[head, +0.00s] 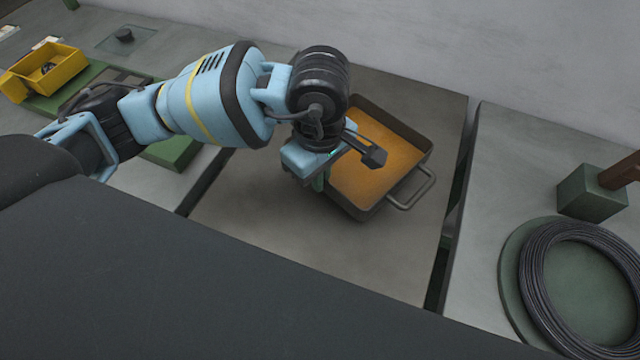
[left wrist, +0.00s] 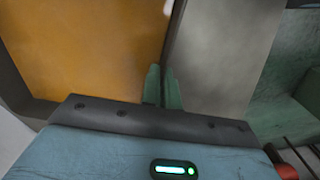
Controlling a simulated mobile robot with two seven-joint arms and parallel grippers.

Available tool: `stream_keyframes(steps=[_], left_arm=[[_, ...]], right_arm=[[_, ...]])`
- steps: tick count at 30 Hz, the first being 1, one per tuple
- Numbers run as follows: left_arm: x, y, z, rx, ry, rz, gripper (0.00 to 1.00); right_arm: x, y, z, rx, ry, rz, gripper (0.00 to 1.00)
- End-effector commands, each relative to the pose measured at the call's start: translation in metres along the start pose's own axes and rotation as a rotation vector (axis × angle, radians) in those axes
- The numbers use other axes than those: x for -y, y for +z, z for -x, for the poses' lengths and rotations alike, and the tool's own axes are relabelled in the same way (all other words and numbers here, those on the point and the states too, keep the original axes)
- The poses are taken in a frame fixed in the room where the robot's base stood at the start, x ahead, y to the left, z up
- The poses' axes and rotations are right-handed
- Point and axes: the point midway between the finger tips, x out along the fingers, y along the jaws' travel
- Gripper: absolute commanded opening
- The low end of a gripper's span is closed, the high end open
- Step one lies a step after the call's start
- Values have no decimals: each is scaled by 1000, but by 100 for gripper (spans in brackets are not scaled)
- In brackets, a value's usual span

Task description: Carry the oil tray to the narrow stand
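The oil tray (head: 368,212) is a dark, rectangular pan with orange-brown oil in it and a metal loop handle on its right side. It is over the middle grey surface; I cannot tell whether it touches it. My left gripper (head: 320,182) is at the tray's left side, its arm hiding that edge. In the left wrist view, the green fingers (left wrist: 162,88) stand close together on either side of the tray's wall (left wrist: 174,30), seemingly shut on it. I cannot single out the narrow stand. My right gripper is not in view.
Dark gaps separate the middle surface (head: 270,220) from the grey surfaces left and right. A wire coil (head: 535,275) and a green block (head: 590,192) are on the right. A yellow bin (head: 60,65) stands at the far left. A wall runs behind.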

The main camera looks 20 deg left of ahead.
Motion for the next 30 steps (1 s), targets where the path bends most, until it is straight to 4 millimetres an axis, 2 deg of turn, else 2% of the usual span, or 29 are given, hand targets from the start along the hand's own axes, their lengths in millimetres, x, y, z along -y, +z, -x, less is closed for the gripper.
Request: stream_keyframes(steps=[9,22,24,27,30], left_arm=[[0,0,-30,0,2,2,0],[0,0,-38,0,2,0,0],[0,0,-38,-1,-1,1,12],[0,0,-37,-1,-1,1,24],[0,0,-37,-1,-1,1,24]], right_arm=[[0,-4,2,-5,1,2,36],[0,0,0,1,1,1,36],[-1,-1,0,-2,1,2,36],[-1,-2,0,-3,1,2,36],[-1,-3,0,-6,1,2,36]])
